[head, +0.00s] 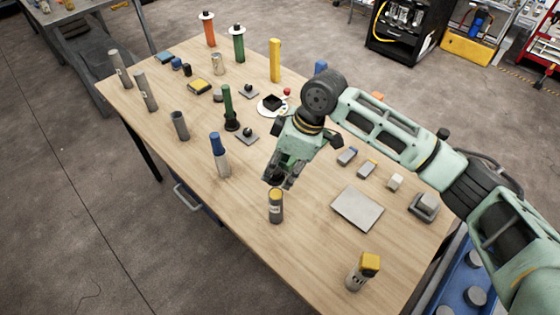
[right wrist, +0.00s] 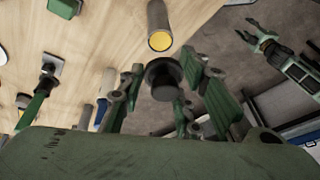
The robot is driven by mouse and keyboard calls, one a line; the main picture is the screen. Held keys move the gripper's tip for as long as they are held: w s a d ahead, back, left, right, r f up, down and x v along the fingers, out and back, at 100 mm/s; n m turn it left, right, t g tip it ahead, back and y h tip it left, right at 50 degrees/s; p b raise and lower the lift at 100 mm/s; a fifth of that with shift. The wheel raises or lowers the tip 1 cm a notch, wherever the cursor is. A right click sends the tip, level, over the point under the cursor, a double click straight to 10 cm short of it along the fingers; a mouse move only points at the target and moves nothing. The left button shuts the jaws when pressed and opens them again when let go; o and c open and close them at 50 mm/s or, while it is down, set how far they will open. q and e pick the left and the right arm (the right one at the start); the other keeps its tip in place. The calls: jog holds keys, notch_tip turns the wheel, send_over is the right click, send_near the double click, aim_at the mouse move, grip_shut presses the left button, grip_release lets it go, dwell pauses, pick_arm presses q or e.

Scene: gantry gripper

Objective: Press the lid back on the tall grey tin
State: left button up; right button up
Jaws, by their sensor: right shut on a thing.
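A grey tin (head: 276,211) with a pale label and a yellow top face stands upright near the front edge of the table. It also shows in the right wrist view (right wrist: 157,18), its yellow end facing my gripper. My right gripper (head: 277,180) is just above and behind the tin. It is shut on a round dark lid with a knob (right wrist: 163,78), which sits between its fingers. The lid looks apart from the tin, with a small gap. My left gripper (right wrist: 249,33) is open and empty at the upper right of the right wrist view.
A flat grey plate (head: 357,208) and small blocks lie right of the tin. A blue-topped bottle (head: 220,155) and grey cylinders (head: 180,126) stand to the left. Table around the tin is clear.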

aim_at(283, 174)
jog(key=shift+f+b, duration=0.75)
jog(key=shift+b, duration=0.05)
notch_tip(283, 174, down, 3)
jog(key=b, duration=0.3)
jog(key=shift+f+b, duration=0.35)
jog(key=shift+f, duration=0.65)
jog(key=shift+r+p, duration=0.1)
jog(key=shift+p, duration=0.7)
jog(key=shift+f+p, duration=0.2)
jog(key=shift+p, duration=0.55)
dwell(1.2)
dwell(0.3)
jog(key=o, duration=1)
